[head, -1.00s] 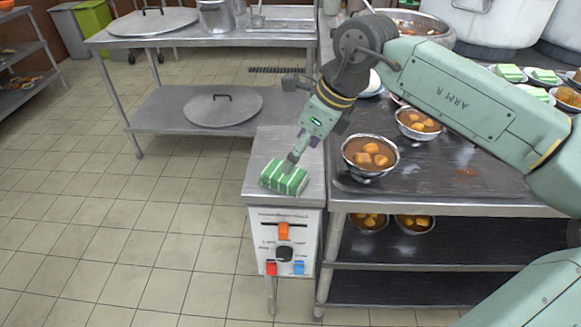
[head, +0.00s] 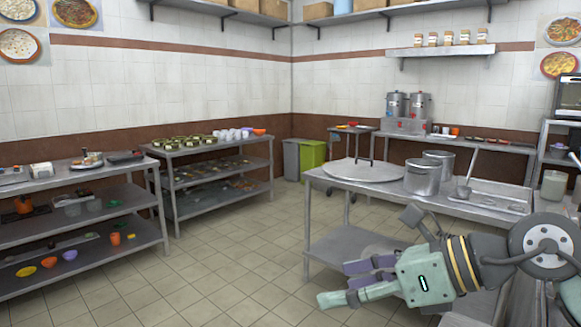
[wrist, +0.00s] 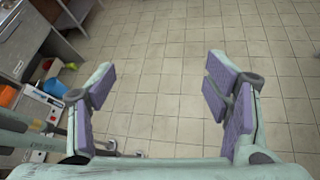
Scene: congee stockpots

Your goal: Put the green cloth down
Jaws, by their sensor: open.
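My gripper (head: 345,283) is at the lower right of the head view, pointing left, with its fingers apart. In the wrist view its two purple-padded fingers (wrist: 160,88) are spread wide with only floor tiles between them, so it is empty. The green cloth does not show in either view now.
A steel table with a large lid (head: 352,171) and pots (head: 422,177) stands behind my gripper. Shelved tables (head: 80,183) line the left wall. Grey and green bins (head: 313,155) stand in the corner. The tiled floor (head: 220,255) between is clear.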

